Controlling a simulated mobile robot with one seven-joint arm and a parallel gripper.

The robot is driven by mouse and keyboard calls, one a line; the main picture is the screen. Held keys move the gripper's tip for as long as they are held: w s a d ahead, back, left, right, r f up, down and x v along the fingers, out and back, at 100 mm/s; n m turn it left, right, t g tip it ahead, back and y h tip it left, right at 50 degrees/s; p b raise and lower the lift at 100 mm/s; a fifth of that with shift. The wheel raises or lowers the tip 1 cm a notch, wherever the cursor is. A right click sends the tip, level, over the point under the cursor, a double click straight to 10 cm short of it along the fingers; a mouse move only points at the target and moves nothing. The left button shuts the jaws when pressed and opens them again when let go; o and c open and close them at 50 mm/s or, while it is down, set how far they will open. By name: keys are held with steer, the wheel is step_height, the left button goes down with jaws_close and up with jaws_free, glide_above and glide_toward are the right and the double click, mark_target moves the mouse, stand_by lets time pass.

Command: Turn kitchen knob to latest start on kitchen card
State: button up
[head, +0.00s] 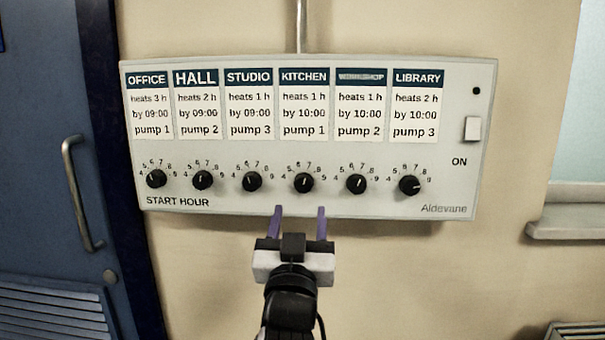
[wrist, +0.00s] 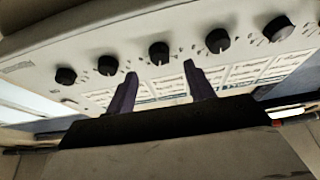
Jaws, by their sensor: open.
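The kitchen card (head: 304,105) is the fourth from the left on the white panel and reads "heats 1 h by 10:00 pump 1". The kitchen knob (head: 304,182) is black and round, below that card, with a scale from 4 to 9. Its white mark points nearly straight up, around 6 to 7; I cannot read it exactly. My gripper (head: 300,210) is open, its purple fingers just below the kitchen knob in the picture. In the wrist view, which is upside down, the kitchen knob (wrist: 159,53) shows beyond and between the open fingertips, apparently untouched.
The studio knob (head: 252,181) and workshop knob (head: 356,184) flank it closely. The panel (head: 300,208) also has a white ON switch (head: 472,128) at right. The workshop card's title (head: 361,76) is struck through. A blue door (head: 60,150) stands at left; a window ledge (head: 567,222) juts at right.

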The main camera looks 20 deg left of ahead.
mark_target(303, 188)
steer(key=shift+w+r+p, duration=0.2)
steer(key=shift+r+p, duration=0.25)
steer(key=shift+p, duration=0.6)
steer(key=shift+f+p+x, duration=0.1)
steer(key=shift+p+x, duration=0.35)
steer(key=shift+x, duration=0.9)
steer(key=shift+f+p+x, duration=0.15)
steer(key=shift+p+x, duration=0.25)
steer(key=shift+x, duration=0.95)
steer(key=shift+w, duration=0.1)
steer(key=c, duration=1)
steer(key=shift+o, duration=0.2)
